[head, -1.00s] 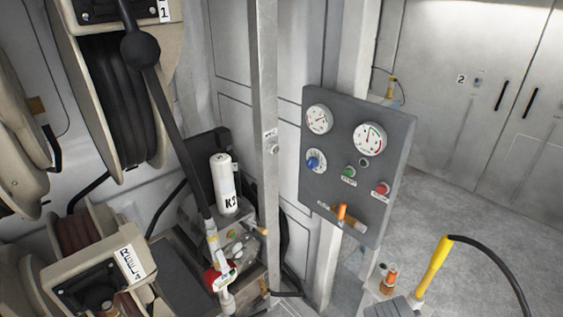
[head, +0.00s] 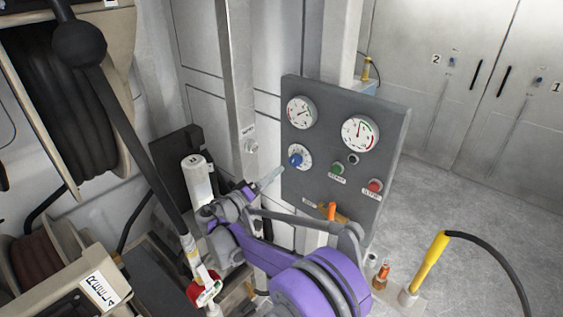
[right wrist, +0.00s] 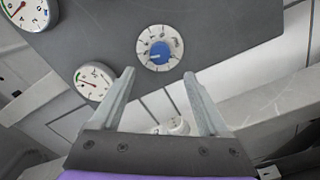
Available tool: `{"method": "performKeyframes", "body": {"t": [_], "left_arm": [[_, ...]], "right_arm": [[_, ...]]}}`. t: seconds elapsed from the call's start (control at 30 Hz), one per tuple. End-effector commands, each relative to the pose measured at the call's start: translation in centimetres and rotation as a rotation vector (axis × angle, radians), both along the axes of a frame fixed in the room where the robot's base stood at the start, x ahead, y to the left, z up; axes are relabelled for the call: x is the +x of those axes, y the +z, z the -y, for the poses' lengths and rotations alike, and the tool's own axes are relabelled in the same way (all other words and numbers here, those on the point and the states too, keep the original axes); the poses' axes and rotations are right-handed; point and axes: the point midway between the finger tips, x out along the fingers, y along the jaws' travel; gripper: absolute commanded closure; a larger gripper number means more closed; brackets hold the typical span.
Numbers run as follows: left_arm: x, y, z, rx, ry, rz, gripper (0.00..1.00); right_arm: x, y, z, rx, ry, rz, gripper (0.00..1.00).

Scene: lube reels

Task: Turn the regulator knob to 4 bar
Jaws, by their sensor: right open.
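The blue regulator knob (head: 296,159) sits on a white dial on the grey control panel (head: 325,118), below the left of two round gauges. In the right wrist view the knob (right wrist: 159,52) lies ahead of the fingertips, near the middle between them. Its scale marks are too small to read. My right gripper (right wrist: 158,78) is open and empty, its two fingers apart and not touching the knob. In the head view my right gripper (head: 268,179) points at the panel from the left of the knob. My left gripper is not in view.
The panel also carries a left gauge (head: 301,112), a right gauge (head: 360,133), a green button (head: 337,168), a red button (head: 375,185) and an orange lever (head: 332,211). A metal post (head: 238,75) stands left of the panel. A yellow-handled hose (head: 429,262) stands at right.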

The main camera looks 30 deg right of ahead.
Motion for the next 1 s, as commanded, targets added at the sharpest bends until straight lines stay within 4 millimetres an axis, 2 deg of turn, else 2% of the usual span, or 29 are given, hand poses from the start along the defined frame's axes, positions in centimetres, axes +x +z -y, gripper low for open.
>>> {"method": "performKeyframes", "body": {"t": [0.3, 0.5, 0.67, 0.9, 0.93, 1.0], "left_arm": [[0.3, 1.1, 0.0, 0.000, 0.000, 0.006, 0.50], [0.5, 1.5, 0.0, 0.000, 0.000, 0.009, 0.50], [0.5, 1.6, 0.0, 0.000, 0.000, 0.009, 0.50], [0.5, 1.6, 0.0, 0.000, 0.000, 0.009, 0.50], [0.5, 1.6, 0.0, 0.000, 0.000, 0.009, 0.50], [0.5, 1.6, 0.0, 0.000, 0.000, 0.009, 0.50]], "right_arm": [[2.3, 0.2, 5.7, 0.001, -0.004, -0.001, 0.22], [3.3, 0.1, 8.1, 0.002, -0.002, -0.002, 0.22], [3.6, 0.1, 8.9, 0.003, -0.001, -0.002, 0.22], [3.6, 0.0, 8.9, 0.003, 0.000, -0.002, 0.22], [3.6, 0.0, 8.9, 0.003, 0.000, -0.002, 0.24], [3.6, 0.0, 8.9, 0.003, 0.000, -0.002, 0.36]]}}
